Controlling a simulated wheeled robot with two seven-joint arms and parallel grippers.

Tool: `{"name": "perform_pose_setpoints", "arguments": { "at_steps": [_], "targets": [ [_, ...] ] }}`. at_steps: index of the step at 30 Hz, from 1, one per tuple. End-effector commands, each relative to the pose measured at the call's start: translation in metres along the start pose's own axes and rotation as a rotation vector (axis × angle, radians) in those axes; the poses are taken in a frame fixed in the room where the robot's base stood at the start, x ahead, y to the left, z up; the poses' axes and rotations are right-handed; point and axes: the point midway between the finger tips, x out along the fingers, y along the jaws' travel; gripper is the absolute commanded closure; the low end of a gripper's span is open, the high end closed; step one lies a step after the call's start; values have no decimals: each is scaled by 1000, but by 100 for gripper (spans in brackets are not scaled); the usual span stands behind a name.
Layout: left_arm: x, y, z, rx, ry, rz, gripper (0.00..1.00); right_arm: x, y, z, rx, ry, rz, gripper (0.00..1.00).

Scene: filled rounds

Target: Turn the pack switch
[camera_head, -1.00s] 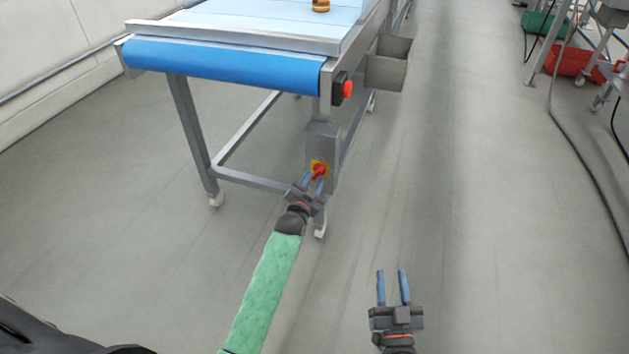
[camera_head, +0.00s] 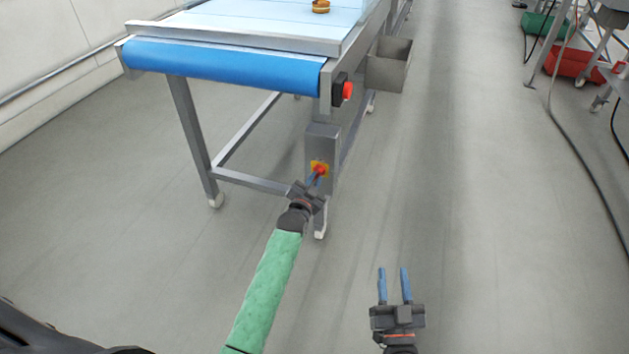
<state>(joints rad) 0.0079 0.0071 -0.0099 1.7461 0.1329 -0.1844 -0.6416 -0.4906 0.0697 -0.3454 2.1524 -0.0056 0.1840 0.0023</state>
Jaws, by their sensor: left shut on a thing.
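The pack switch (camera_head: 319,168) is a red knob on a yellow plate. It sits on the front of a grey box (camera_head: 322,143) on the conveyor's near right leg. My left gripper (camera_head: 315,179) is at the switch, shut on the red knob, and its fingers cover part of the knob. My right gripper (camera_head: 393,270) is open and empty above the bare floor, to the right and nearer to me.
The conveyor (camera_head: 222,67) with a blue belt stands above the switch. A red button (camera_head: 347,90) is on its corner, and a grey bin (camera_head: 388,66) hangs beside it. A filled round (camera_head: 321,7) lies on the belt.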

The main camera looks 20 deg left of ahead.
Motion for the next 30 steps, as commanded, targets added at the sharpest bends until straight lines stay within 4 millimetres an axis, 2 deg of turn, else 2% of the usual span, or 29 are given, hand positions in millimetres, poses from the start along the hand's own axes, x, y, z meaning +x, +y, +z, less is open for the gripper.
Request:
{"name": "perform_pose_setpoints", "arguments": {
  "at_steps": [2, 4, 8, 14, 21, 24, 30],
  "targets": [
    [0, 0, 0, -8, 0, 0, 100, -1, 0, 7, 2, -25, 1, 64],
    [0, 0, -1, -18, 0, 1, 100, -10, 1, 32, 8, -98, 6, 64],
    [0, 0, -1, -47, 0, 1, 100, -26, 2, 69, 22, -220, 13, 64],
    [0, -1, -2, -107, -1, 1, 100, -66, 3, 139, 47, -468, 26, 64],
    [0, 0, -1, -188, -1, 1, 100, -140, 1, 221, 86, -791, 40, 64],
    [0, 0, -1, -220, -1, 1, 100, -174, -1, 248, 104, -917, 44, 64],
    [0, -1, -1, -281, -1, 1, 100, -241, -6, 288, 135, -1139, 50, 64]
  ]
}}
